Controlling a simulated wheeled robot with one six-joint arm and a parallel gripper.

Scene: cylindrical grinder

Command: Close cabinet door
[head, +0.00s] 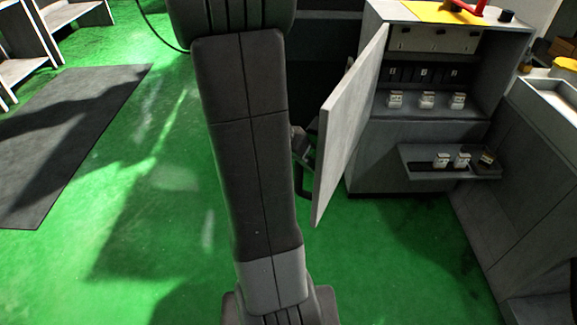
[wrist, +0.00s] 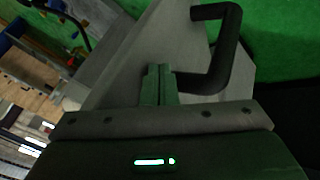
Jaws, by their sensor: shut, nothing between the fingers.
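The grey cabinet door (head: 350,125) stands wide open, swung out from the left side of the grey cabinet (head: 420,155) in the head view. Its dark handle (wrist: 232,50) shows in the wrist view as a bracket on the door's face (wrist: 150,45). My gripper (wrist: 159,70) is shut and empty, its fingertips at the door's face just left of the handle. I cannot tell whether they touch the door. In the head view my arm covers the middle, and the gripper is mostly hidden by the arm and door edge.
Inside the cabinet, several small white-topped items (head: 427,99) stand on a shelf. A tray (head: 455,172) with several more sticks out at the lower front. A grey bench (head: 530,150) stands at the right. The green floor (head: 150,230) is clear at left, beside a dark mat (head: 70,140).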

